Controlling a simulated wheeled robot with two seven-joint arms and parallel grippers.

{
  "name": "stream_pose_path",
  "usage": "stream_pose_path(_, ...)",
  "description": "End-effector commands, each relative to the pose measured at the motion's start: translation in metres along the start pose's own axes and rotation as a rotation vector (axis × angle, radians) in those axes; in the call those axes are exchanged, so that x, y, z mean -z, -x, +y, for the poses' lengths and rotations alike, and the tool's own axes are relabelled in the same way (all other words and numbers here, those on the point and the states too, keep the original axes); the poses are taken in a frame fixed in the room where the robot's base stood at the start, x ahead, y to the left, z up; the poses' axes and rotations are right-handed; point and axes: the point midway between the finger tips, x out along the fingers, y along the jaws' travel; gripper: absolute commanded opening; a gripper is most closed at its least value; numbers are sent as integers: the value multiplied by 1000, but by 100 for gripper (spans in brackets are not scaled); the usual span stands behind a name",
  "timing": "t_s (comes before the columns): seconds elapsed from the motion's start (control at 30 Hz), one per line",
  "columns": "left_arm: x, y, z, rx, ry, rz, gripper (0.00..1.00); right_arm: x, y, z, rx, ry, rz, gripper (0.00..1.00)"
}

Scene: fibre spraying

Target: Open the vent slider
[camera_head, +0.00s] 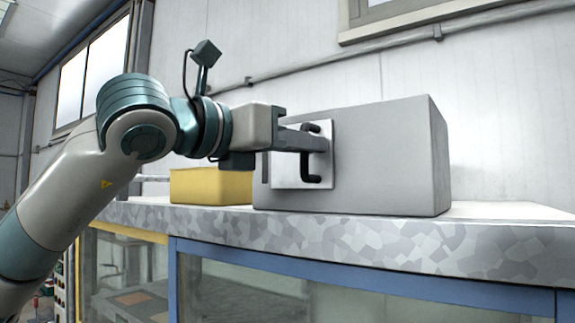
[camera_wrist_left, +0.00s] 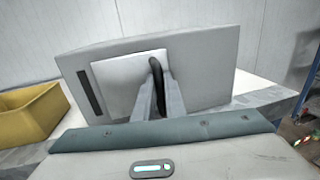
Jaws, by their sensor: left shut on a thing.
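The vent is a grey box (camera_head: 395,150) on the counter, with a white slider plate (camera_head: 290,172) on its front face. The plate carries a black bracket-shaped handle (camera_head: 312,179). My left gripper (camera_head: 318,143) reaches in from the left and is shut on the handle. In the left wrist view the two fingers (camera_wrist_left: 160,98) stand on either side of the black handle (camera_wrist_left: 156,70), partly hiding it. A narrow dark slot (camera_wrist_left: 90,92) shows on the box face just left of the plate (camera_wrist_left: 118,80). My right gripper is not in view.
A yellow bin (camera_head: 212,187) stands left of the grey box and also shows in the left wrist view (camera_wrist_left: 32,118). The counter (camera_head: 400,235) has a patterned edge above blue-framed glass. The counter right of the box is clear. A pale wall stands behind.

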Motion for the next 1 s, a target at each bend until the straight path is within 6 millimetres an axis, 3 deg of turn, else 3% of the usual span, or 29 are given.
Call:
stream_pose_path(0.03,4,-1,-8,4,-2,-5,0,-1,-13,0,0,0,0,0)
stream_pose_path(0.5,2,-12,-66,2,-1,-6,0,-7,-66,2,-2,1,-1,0)
stream_pose_path(0.97,-2,-14,-74,-3,0,-4,0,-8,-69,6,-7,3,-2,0)
stream_pose_path(1.0,-2,-14,-74,-3,0,-4,18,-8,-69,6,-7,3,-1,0)
